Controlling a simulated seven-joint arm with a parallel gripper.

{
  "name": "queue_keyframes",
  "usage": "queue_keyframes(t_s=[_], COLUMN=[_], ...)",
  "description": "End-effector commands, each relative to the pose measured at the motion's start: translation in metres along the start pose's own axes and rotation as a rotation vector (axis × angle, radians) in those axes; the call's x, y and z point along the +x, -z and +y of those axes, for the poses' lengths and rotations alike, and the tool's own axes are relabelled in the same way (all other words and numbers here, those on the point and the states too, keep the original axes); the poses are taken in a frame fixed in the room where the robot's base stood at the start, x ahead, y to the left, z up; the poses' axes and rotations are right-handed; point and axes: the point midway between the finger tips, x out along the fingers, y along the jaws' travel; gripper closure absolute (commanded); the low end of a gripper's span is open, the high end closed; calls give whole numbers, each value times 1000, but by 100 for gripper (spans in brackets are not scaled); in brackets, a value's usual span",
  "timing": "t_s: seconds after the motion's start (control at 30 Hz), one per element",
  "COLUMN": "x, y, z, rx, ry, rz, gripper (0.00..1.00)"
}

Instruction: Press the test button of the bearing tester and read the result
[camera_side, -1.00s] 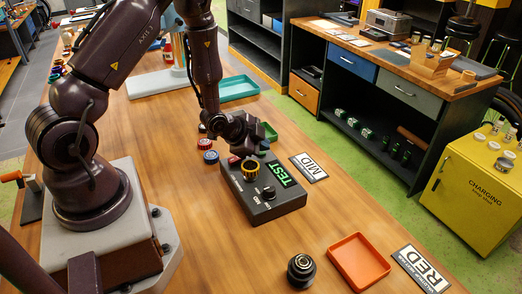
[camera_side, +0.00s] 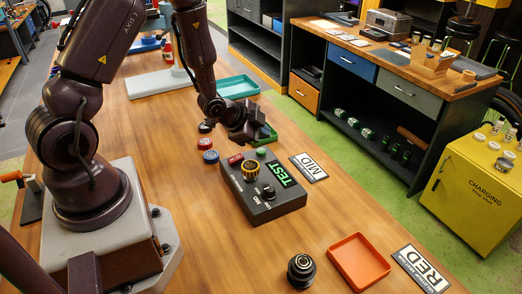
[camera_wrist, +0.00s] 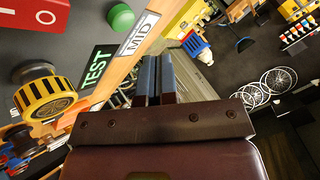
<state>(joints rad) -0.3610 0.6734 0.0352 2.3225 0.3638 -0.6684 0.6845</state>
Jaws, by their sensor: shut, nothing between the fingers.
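The bearing tester (camera_side: 262,208) is a dark box on the wooden bench. On top are a yellow-and-black ribbed round piece (camera_side: 250,170), a black knob (camera_side: 268,191) and a panel reading TEST in green (camera_side: 281,175). At its far end are a green round button (camera_side: 261,151) and a red part (camera_side: 235,159). The wrist view shows the green button (camera_wrist: 121,17), the ribbed piece (camera_wrist: 47,97) and the TEST panel (camera_wrist: 97,72). My gripper (camera_side: 250,138) is shut and empty, above and beyond the tester's far end, apart from the button. No other readout is legible.
A MID card (camera_side: 309,167) lies right of the tester. An orange tray (camera_side: 359,262), a black round part (camera_side: 301,270) and a RED card (camera_side: 420,268) are nearer the front. Red and blue round pieces (camera_side: 207,150) lie to the left.

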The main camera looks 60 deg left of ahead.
Motion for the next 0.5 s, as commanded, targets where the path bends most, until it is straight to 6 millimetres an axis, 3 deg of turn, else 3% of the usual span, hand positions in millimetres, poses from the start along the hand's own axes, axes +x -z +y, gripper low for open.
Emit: queue_keyframes(t_s=[0.23, 0.5], x=[-16, -19], y=[12, 14], z=[-12, -14], rx=[0, -1], ry=[2, -1], rz=[1, -1], gripper=[100, 100])
